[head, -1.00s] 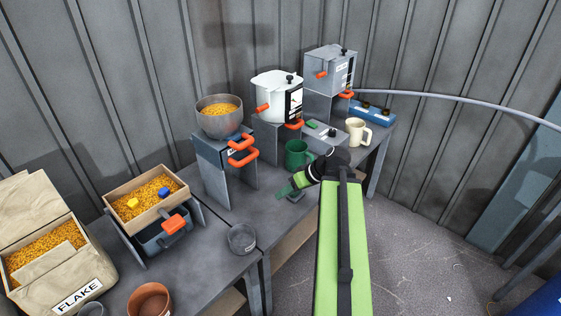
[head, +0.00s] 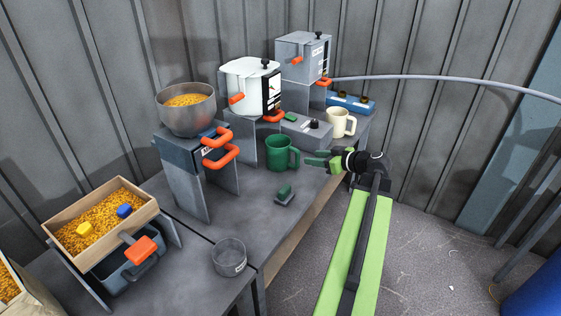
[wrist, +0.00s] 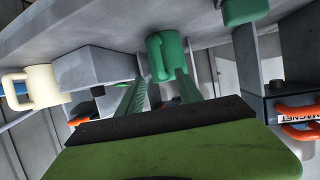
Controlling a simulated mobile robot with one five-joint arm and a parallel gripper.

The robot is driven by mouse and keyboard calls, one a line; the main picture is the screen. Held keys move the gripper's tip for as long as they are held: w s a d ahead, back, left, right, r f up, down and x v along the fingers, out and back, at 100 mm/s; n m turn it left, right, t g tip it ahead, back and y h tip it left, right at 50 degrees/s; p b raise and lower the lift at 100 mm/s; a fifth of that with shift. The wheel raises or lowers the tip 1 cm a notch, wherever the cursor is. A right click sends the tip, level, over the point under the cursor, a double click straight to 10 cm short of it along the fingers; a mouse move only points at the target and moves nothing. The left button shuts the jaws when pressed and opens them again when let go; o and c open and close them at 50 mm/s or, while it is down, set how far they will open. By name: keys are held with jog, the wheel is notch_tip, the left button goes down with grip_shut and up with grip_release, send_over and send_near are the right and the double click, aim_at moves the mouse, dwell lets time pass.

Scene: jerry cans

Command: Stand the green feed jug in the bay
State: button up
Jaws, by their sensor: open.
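The green feed jug (head: 279,153) stands upright on the grey bench, in front of the stand under the white pot. Its handle is on its right side, towards my gripper. My gripper (head: 318,158) is open and empty, just right of the jug's handle. In the wrist view the scene looks upside down; the jug (wrist: 166,57) is beyond the fingertips, roughly between the two green fingers (wrist: 160,92). I cannot tell whether they touch it. No place is clearly marked as the bay; open spaces show under the stands, such as the white pot's stand (head: 246,137).
A cream mug (head: 340,122) and a grey box (head: 306,131) stand behind my gripper. A small green-topped block (head: 285,194) lies in front of the jug. A steel bowl stand (head: 182,180) is to the left, a grey cup (head: 229,257) nearer. Bench between them is clear.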

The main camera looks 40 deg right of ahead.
aim_at(298, 153)
jog(key=b+x, duration=0.1)
jog(key=x, duration=0.3)
jog(key=shift+w, duration=0.1)
jog(key=b+x, duration=0.1)
jog(key=x, duration=0.4)
jog(key=shift+w+f+b, duration=0.15)
jog(key=shift+b, duration=0.25)
grip_shut()
dwell(0.8)
